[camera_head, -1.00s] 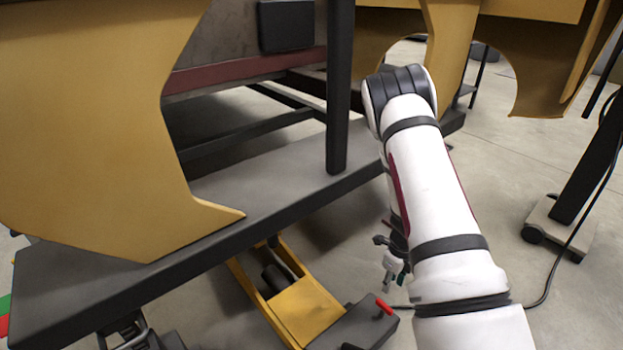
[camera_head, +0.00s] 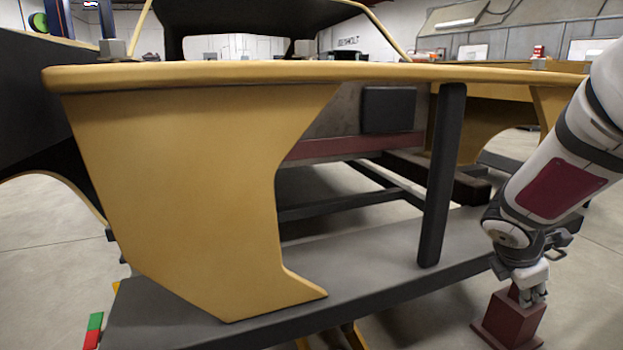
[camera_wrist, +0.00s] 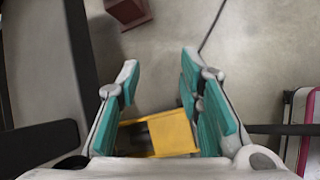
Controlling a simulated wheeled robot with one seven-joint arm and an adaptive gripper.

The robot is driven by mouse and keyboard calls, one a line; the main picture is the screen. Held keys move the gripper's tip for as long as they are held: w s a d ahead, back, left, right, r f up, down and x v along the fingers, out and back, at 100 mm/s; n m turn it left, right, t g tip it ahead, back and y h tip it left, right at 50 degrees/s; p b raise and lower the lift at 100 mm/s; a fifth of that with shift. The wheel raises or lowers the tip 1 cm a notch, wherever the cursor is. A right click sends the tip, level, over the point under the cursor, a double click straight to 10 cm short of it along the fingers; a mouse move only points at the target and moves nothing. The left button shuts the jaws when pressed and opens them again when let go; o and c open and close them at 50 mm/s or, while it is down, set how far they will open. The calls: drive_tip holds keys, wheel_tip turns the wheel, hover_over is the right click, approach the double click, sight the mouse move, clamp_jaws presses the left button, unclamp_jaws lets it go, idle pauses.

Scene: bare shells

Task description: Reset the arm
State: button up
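My gripper (camera_head: 532,292) hangs from my white arm at the right of the head view, pointing down, with a dark red block-like stand (camera_head: 510,322) on the floor behind or below it. In the wrist view my gripper (camera_wrist: 160,85) shows two teal-padded fingers spread well apart. Nothing is between the pads; a yellow jack-like part (camera_wrist: 170,133) and grey floor lie beyond them. My gripper looks apart from the dark red stand, which shows at the top left of the wrist view (camera_wrist: 128,10).
A yellow car body shell (camera_head: 180,180) fills the middle and left of the head view. It rests over a grey platform (camera_head: 370,290) with a dark upright post (camera_head: 443,175) close left of my arm. Open concrete floor (camera_head: 590,270) lies at the right.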

drive_tip(key=s+a+r+m+g+y, duration=0.1)
drive_tip(key=s+a+r+m+y, duration=0.15)
drive_tip(key=s+a+m, duration=0.65)
drive_tip(key=s+a+r+m+g+y, duration=0.1)
drive_tip(key=s+a+r+m+y, duration=0.15)
drive_tip(key=s+a, duration=0.65)
drive_tip(key=s+a+r+m+g+y, duration=0.1)
drive_tip(key=s+a+r+m+y, duration=0.15)
drive_tip(key=s+a+m, duration=0.75)
drive_tip(key=s+d+r+n+t+p, duration=0.1)
drive_tip(key=d+r+n+t+p, duration=0.1)
drive_tip(key=r+p, duration=1.6)
drive_tip(key=s+d+r+n+t+p, duration=0.1)
drive_tip(key=s+d+r+p, duration=0.1)
drive_tip(key=r+p, duration=1.7)
drive_tip(key=shift+s+d+r+n+t+h, duration=0.2)
drive_tip(key=shift+d+r+n+t+h, duration=0.2)
drive_tip(key=shift+d+r, duration=0.45)
idle(0.7)
